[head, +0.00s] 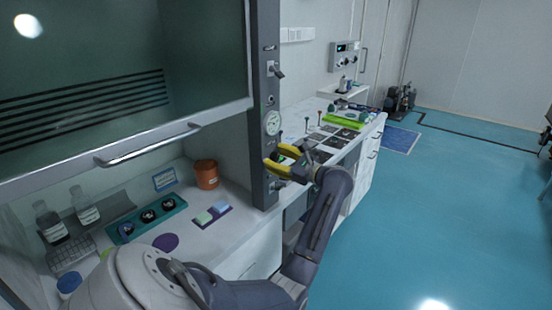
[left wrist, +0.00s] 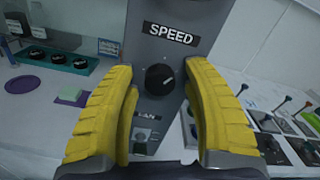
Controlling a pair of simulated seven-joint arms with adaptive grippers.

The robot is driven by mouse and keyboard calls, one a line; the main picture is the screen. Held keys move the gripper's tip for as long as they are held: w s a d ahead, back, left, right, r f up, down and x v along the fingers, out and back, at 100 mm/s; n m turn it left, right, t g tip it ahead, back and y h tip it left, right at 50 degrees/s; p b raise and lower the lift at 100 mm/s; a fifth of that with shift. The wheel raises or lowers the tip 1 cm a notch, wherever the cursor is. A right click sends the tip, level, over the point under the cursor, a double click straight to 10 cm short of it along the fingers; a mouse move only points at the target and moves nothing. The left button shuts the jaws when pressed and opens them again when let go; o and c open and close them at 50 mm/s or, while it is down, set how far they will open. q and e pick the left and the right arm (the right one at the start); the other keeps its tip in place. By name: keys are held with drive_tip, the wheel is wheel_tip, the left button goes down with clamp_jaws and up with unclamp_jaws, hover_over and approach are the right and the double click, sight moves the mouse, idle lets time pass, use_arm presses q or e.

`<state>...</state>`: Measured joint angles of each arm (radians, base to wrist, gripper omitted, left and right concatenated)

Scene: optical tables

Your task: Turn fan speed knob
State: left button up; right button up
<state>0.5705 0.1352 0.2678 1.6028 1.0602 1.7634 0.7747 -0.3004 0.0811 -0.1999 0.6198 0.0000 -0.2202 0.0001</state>
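The fan speed knob (left wrist: 159,79) is a round black dial with a light pointer mark. It sits on the grey post panel under a SPEED label (left wrist: 171,33) in the left wrist view. My left gripper (head: 274,158) has yellow fingers and reaches the dark post of the fume hood in the head view. In the left wrist view its fingers (left wrist: 163,80) are spread, one on each side of the knob, with a gap showing around it. I cannot tell how deep the fingertips are relative to the knob. My right gripper is not in view.
A switch (left wrist: 142,140) under a partly hidden label sits below the knob. A round gauge (head: 272,123) is higher on the post. The hood sash handle (head: 150,147) is at left. An orange pot (head: 206,174) and a teal rack (head: 147,219) stand inside the hood.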

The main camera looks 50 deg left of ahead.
use_arm(q)
clamp_jaws()
drive_tip(key=shift+f+m, duration=0.1)
drive_tip(key=shift+m, duration=0.2)
idle(0.7)
drive_tip(key=shift+d, duration=0.1)
drive_tip(key=m, duration=0.5)
drive_tip(key=shift+f, duration=0.1)
drive_tip(key=m, duration=0.4)
drive_tip(key=shift+m, duration=0.3)
drive_tip(key=shift+s+m, duration=0.1)
drive_tip(key=shift+m, duration=1.2)
